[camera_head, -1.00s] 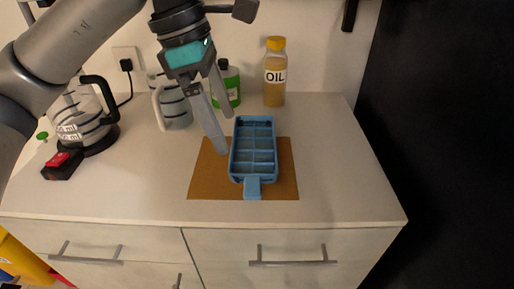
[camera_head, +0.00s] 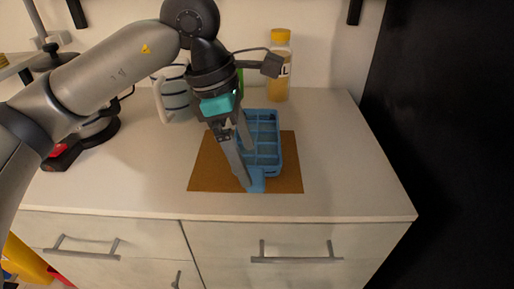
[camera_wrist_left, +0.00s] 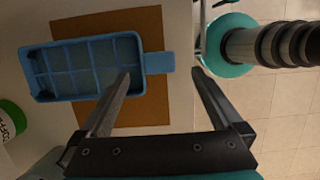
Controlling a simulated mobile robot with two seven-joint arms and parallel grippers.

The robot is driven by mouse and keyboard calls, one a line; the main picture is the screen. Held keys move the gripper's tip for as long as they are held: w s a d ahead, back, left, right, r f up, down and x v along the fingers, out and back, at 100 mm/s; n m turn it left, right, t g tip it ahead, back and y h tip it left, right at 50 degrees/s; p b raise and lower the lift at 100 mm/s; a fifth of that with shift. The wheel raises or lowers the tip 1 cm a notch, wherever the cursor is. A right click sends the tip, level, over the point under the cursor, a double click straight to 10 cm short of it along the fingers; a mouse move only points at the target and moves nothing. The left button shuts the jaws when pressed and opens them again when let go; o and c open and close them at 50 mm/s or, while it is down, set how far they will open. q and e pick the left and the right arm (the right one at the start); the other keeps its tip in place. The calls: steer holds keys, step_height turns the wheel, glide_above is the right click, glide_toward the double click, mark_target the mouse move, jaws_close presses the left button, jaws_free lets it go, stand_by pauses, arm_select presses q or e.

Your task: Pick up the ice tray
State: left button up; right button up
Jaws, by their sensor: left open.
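The blue ice tray (camera_head: 266,150) lies on a brown mat (camera_head: 212,168) on the white counter, its handle (camera_head: 257,181) pointing to the front edge. It also shows in the left wrist view (camera_wrist_left: 85,68), with several empty-looking compartments and its handle (camera_wrist_left: 158,62) to the right. My left gripper (camera_head: 248,168) is open above the handle end, partly hiding the tray's left side. In the left wrist view the fingertips (camera_wrist_left: 161,72) stand on either side of the handle, apart from it as far as I can tell. My right gripper is not in view.
A green-labelled container (camera_wrist_left: 12,118) shows at the left edge of the wrist view. A glass kettle is mostly hidden behind my arm. The counter's right side is clear.

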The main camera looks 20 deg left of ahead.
mark_target(256, 175)
arm_select(q)
steer(key=shift+b+x, duration=0.8)
steer(key=shift+x, duration=1.55)
steer(key=shift+w, duration=0.2)
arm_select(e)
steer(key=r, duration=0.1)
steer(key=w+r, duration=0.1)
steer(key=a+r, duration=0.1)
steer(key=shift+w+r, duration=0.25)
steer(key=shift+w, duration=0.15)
arm_select(q)
jaws_close()
steer(key=shift+r, duration=0.1)
